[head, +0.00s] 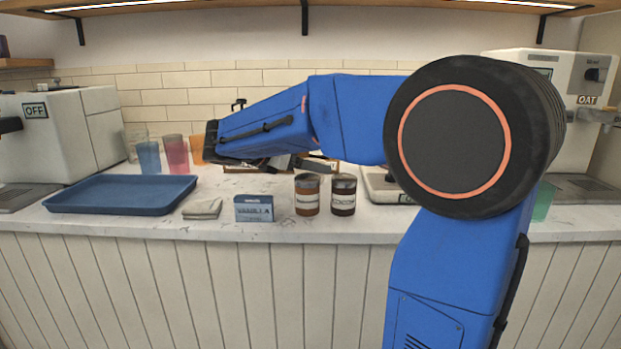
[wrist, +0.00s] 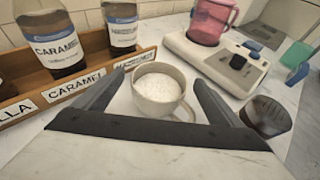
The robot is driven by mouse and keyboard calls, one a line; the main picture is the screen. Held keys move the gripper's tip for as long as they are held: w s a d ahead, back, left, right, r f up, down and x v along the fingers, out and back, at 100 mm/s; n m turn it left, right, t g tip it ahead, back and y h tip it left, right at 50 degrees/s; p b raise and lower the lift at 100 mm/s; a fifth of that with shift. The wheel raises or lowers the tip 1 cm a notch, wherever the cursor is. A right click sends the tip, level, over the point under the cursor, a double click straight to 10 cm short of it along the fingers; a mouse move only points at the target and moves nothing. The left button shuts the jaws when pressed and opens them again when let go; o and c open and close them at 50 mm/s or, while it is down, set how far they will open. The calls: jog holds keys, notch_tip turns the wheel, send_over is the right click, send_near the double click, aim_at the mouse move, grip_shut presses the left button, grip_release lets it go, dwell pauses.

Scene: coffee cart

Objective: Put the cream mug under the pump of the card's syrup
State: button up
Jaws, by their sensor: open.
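The cream mug (wrist: 160,108) stands upright on the counter in the wrist view, with white contents and its handle toward the lower right. My gripper (wrist: 158,78) is open, its two fingers on either side of the mug; I cannot tell if they touch it. In the head view my gripper (head: 312,163) is low over the counter and the mug is hidden. The card (head: 254,210) reads VANILLA. The wooden syrup rack (wrist: 95,83) carries a caramel bottle (wrist: 52,48) and a hazelnut bottle (wrist: 122,27). The rack's VANILLA label is cut off at the left edge; the pumps are out of frame.
Two brown jars (head: 307,196) stand close to the gripper's side of the counter. A white appliance (wrist: 225,62) bears a pink pitcher (wrist: 212,18). A blue tray (head: 120,194), a folded cloth (head: 203,209) and coloured cups (head: 176,154) are at the left.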

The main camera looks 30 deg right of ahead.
jog(key=shift+x, duration=0.8)
jog(key=c, duration=1.5)
notch_tip(320, 180, up, 9)
jog(key=w+a+n+t+y, duration=0.2)
jog(key=w+a+n+t, duration=0.25)
jog(key=w+a, duration=1.15)
jog(key=shift+w+d+f, duration=0.1)
jog(key=shift+w+f, duration=0.05)
jog(key=shift+f, duration=2.05)
jog(key=shift+w+f, duration=0.1)
jog(key=shift+f, duration=2.05)
